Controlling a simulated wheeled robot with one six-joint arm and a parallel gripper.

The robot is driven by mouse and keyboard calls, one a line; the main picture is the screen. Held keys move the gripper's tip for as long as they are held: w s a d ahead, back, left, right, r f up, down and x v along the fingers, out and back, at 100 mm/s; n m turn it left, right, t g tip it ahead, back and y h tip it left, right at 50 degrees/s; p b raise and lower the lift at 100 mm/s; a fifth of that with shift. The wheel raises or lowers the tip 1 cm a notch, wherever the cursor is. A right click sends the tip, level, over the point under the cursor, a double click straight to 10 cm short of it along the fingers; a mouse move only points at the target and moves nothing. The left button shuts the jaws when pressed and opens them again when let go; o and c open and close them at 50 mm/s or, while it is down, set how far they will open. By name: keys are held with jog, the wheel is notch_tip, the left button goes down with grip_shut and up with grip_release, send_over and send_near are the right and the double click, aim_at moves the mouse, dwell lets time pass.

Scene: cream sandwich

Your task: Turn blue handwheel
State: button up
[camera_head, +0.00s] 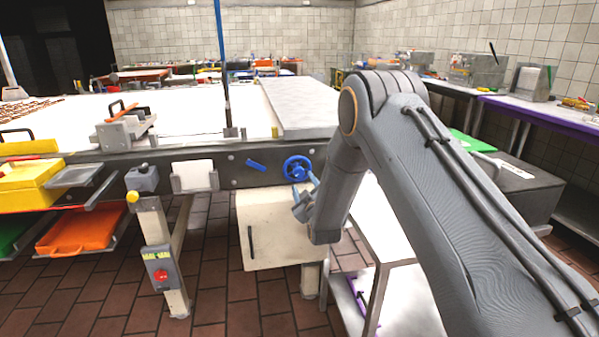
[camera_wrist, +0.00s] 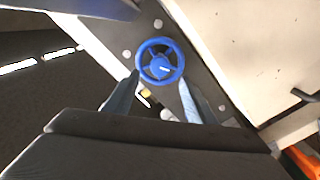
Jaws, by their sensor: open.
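The blue handwheel (camera_head: 297,168) is a spoked ring with a hub, mounted on the dark side rail of the long table. It also shows whole in the wrist view (camera_wrist: 160,66), at the upper middle. My gripper (camera_head: 306,190) is just in front of and below the wheel in the head view. In the wrist view my gripper (camera_wrist: 159,82) is open, with one fingertip at each side of the wheel's lower rim. Nothing is between the fingers except the wheel's near part in line of sight. I cannot tell whether the fingertips touch the rim.
A cream panel (camera_head: 270,235) hangs below. A post with a red button (camera_head: 160,275) stands to the left. A white-topped shelf unit (camera_head: 385,235) stands close behind my arm at the right.

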aim_at(299, 174)
jog(key=shift+x, duration=3.85)
jog(key=shift+f, duration=0.1)
jog(key=c, duration=1)
jog(key=shift+c, duration=0.2)
jog(key=shift+m, duration=0.3)
